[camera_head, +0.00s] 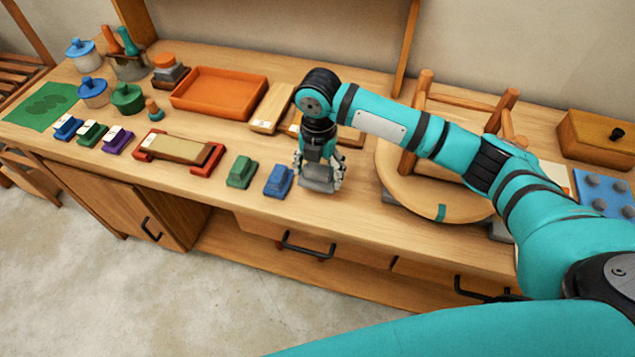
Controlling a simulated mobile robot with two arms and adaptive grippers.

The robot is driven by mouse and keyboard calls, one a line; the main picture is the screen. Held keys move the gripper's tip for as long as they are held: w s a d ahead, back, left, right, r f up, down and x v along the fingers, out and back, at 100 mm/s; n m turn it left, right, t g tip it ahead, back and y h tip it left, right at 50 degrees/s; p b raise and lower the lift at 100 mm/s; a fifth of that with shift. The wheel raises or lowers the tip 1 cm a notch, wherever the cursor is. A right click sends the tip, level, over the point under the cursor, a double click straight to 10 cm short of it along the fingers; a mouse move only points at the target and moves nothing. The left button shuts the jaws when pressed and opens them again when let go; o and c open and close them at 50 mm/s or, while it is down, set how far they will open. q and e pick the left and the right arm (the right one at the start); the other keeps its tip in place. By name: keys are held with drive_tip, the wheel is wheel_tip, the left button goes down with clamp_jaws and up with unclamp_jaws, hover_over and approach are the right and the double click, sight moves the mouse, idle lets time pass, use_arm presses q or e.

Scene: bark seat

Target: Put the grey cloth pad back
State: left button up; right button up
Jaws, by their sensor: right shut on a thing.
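The grey cloth pad (319,179) is in the fingers of my right gripper (320,172), low over the bench near its front edge. The gripper points straight down and is shut on the pad. I cannot tell whether the pad touches the bench top. A blue pad (278,181) lies just left of it, and a green pad (242,172) lies left of the blue one. My left gripper is out of view.
A round wooden turntable (430,205) with an upturned stool frame (465,104) stands right of the gripper. An orange tray (219,94) and wooden blocks (270,110) lie behind. A red holder with a wooden block (178,149) is further left.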

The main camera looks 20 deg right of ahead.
sight(318, 194)
drive_tip(key=shift+f, duration=0.9)
wheel_tip(318, 194, down, 3)
drive_tip(key=shift+p, duration=0.4)
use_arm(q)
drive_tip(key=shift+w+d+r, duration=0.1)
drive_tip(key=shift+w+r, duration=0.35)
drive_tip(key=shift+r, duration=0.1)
use_arm(e)
drive_tip(key=shift+f, duration=0.35)
drive_tip(key=o, duration=1.1)
drive_tip(key=shift+f, duration=0.1)
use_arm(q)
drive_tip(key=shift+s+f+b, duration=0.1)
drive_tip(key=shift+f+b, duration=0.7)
use_arm(e)
wheel_tip(318, 194, up, 12)
drive_tip(key=shift+r, duration=0.15)
